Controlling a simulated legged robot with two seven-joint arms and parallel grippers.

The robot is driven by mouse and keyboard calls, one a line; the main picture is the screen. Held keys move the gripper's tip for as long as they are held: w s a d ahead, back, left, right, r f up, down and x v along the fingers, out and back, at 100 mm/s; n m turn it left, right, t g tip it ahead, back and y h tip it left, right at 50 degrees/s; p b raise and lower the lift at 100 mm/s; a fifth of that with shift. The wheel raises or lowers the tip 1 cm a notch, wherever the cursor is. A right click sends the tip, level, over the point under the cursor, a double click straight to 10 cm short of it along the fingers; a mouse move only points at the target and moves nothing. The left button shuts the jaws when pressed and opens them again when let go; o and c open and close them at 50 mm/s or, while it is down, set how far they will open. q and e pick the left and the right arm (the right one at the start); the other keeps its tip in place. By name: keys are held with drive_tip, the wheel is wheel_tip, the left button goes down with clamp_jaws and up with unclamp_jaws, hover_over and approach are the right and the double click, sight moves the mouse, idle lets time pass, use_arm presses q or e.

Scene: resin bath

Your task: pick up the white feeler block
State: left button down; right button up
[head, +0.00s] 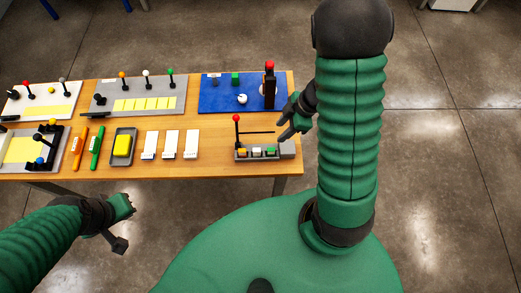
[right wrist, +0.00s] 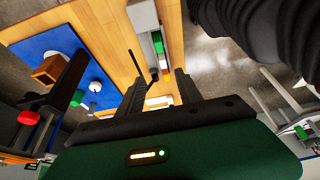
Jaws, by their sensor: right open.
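The white feeler block (head: 257,152) sits in the middle of a small grey tray (head: 287,151) at the table's right front, between an orange block (head: 242,153) and a green block (head: 271,152). My right gripper (head: 281,129) is open and empty, above and behind the tray's right part. In the right wrist view its fingers (right wrist: 160,88) are apart with nothing held.
A red-knobbed lever (head: 236,120) stands at the tray's left, with a thin dark rod (head: 258,132) behind the blocks. A blue board (head: 218,100) with a dark red-topped post (head: 269,85) lies behind.

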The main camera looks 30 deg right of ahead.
drive_tip(key=b, duration=0.4)
approach(259, 150)
drive_tip(key=b+x, duration=0.1)
drive_tip(key=x, duration=0.4)
drive_tip(key=shift+w+d+f, duration=0.1)
drive_tip(key=shift+w+f, duration=0.05)
drive_tip(key=shift+f, duration=0.15)
drive_tip(key=x, duration=0.1)
drive_tip(key=b+x, duration=0.2)
drive_tip(key=x, duration=0.1)
drive_tip(key=shift+d+f, duration=0.25)
drive_tip(key=shift+d, duration=0.1)
drive_tip(key=shift+a+f, duration=0.25)
drive_tip(key=shift+a+r, duration=0.1)
drive_tip(key=shift+a, duration=0.2)
drive_tip(key=shift+c, duration=0.5)
drive_tip(key=c, duration=0.5)
drive_tip(key=shift+c, duration=1.2)
drive_tip(key=shift+d, duration=0.2)
clamp_jaws()
